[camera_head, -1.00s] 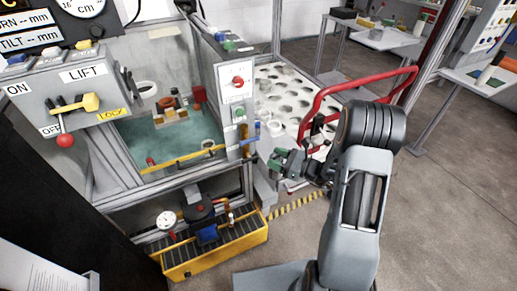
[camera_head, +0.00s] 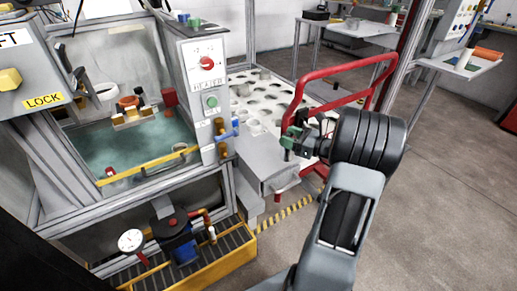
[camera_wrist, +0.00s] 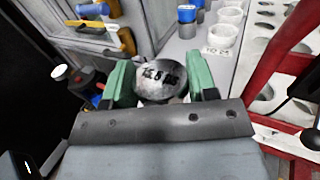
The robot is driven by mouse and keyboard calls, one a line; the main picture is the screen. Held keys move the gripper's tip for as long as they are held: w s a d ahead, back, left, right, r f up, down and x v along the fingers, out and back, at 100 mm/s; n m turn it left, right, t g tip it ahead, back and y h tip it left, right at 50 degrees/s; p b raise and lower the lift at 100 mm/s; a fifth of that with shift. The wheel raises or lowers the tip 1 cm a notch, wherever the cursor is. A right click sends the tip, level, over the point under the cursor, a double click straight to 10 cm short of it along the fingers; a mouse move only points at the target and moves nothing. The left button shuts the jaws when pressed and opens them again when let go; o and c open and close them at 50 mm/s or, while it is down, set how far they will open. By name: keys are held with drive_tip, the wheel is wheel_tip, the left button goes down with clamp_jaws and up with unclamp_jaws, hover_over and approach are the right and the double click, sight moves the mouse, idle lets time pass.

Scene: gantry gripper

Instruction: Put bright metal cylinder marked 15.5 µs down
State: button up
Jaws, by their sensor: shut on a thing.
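My gripper (camera_head: 291,143) has green fingers and hangs near the grey ledge beside the red rail in the head view. In the wrist view my gripper (camera_wrist: 160,88) is shut on a bright metal cylinder (camera_wrist: 160,82), with one green finger on each side. Dark marking shows on the cylinder's end face, but I cannot read it surely. The cylinder is too small to make out clearly in the head view, and its lower part is hidden in the wrist view.
A white rack with round holes (camera_head: 262,84) stands behind the grey ledge (camera_head: 262,160). A red rail (camera_head: 299,97) runs close to my gripper. The heater box (camera_head: 206,90) and water tank (camera_head: 120,148) are left. White cups (camera_wrist: 222,40) and a blue-topped piece (camera_wrist: 187,15) show in the wrist view.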

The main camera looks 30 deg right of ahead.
drive_tip(key=shift+f+b+x, duration=0.55)
drive_tip(key=shift+b+x, duration=0.2)
drive_tip(key=shift+x, duration=2.05)
drive_tip(key=shift+f+b+x, duration=0.55)
drive_tip(key=shift+b+x, duration=0.25)
drive_tip(key=shift+x, duration=2)
drive_tip(key=shift+f+b+x, duration=0.5)
drive_tip(key=shift+b+x, duration=0.25)
drive_tip(key=shift+x, duration=2)
drive_tip(key=shift+a+f, duration=0.1)
drive_tip(key=shift+f, duration=0.05)
